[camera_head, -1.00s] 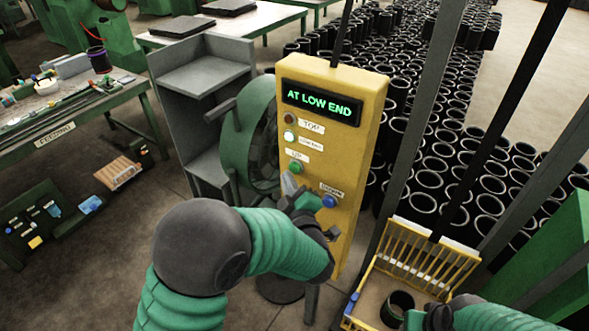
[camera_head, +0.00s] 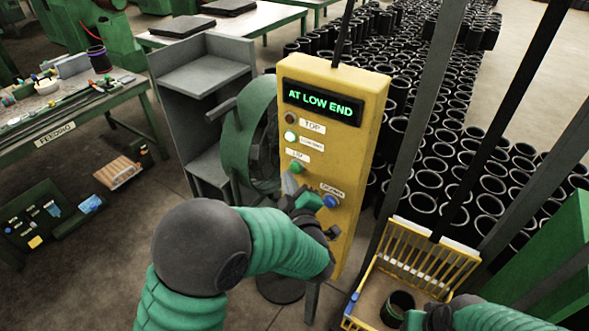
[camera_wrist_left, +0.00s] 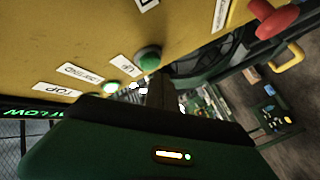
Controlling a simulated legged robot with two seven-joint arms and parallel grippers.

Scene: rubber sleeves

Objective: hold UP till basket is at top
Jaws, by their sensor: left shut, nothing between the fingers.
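The yellow control panel (camera_head: 345,110) shows "AT LOW END" in green on its display (camera_head: 321,102). The green UP button (camera_head: 296,167) is on its face, with the blue DOWN button (camera_head: 330,201) lower right. My left gripper (camera_head: 289,183) is shut and empty, its tips just below the UP button; I cannot tell whether they touch it. The left wrist view shows the UP button (camera_wrist_left: 149,59) uncovered beside the fingers. The yellow basket (camera_head: 375,283) is low at the right, with a black sleeve (camera_head: 398,308) in it. My right gripper (camera_head: 432,319) is by the basket, its fingers unclear.
A red knob (camera_wrist_left: 274,18) shows in the left wrist view. Many black sleeves (camera_head: 455,150) stand behind.

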